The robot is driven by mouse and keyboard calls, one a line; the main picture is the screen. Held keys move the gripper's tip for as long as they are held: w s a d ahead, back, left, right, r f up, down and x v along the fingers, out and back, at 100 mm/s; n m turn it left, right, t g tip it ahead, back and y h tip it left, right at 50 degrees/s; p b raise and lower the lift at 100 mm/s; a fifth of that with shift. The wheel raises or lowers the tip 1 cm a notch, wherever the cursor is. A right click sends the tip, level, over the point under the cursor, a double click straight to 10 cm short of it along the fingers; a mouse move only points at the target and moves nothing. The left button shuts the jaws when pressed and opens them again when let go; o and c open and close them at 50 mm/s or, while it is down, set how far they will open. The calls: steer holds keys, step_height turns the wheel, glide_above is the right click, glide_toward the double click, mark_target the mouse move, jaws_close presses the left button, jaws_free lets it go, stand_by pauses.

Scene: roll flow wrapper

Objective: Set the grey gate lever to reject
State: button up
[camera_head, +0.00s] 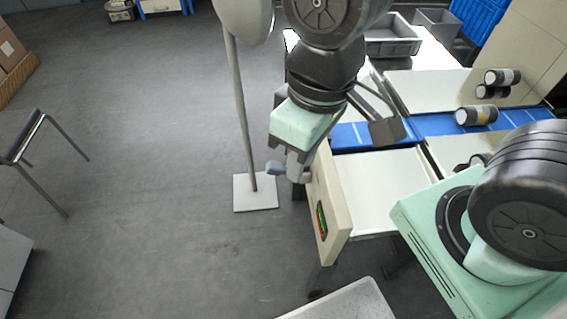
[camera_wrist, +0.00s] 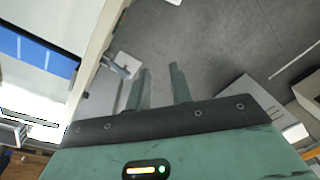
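The grey gate lever (camera_wrist: 114,67) juts from the side of the machine in the wrist view, just left of my fingers. In the head view a blue-grey piece that looks like its handle (camera_head: 275,168) shows at the machine's left side, beside my fingertips. My gripper (camera_wrist: 160,75) is open, with an empty gap between its two fingers. It also shows in the head view (camera_head: 289,168), pointing down beside the cream end panel. The lever appears outside the gap; whether a finger touches it I cannot tell. My gripper partly hides the lever's mount.
A pole on a white base plate (camera_head: 264,200) stands left of my gripper. The floor further left is clear up to a chair (camera_head: 38,130).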

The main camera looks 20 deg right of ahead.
steer(key=w+f+m+b, duration=0.1)
steer(key=w+f, duration=0.1)
steer(key=w, duration=0.1)
steer(key=w+f+m+y, duration=0.1)
steer(key=w+f+m, duration=0.1)
steer(key=w+f, duration=0.1)
steer(key=w+f+m+t+b, duration=0.1)
steer(key=w+f, duration=0.1)
steer(key=w, duration=0.1)
steer(key=shift+a+f+y+b, duration=0.2)
steer(key=shift+a+y+b, duration=0.1)
steer(key=shift+a+y, duration=0.1)
jaws_close()
steer(key=w+d+f+m+t+h+b, duration=0.2)
steer(key=w+d+f+m, duration=0.3)
steer(key=w+d+f, duration=0.3)
steer(key=shift+w+f+m+t, duration=0.2)
steer(key=shift+w+m+t, duration=0.2)
steer(key=shift+w, duration=0.25)
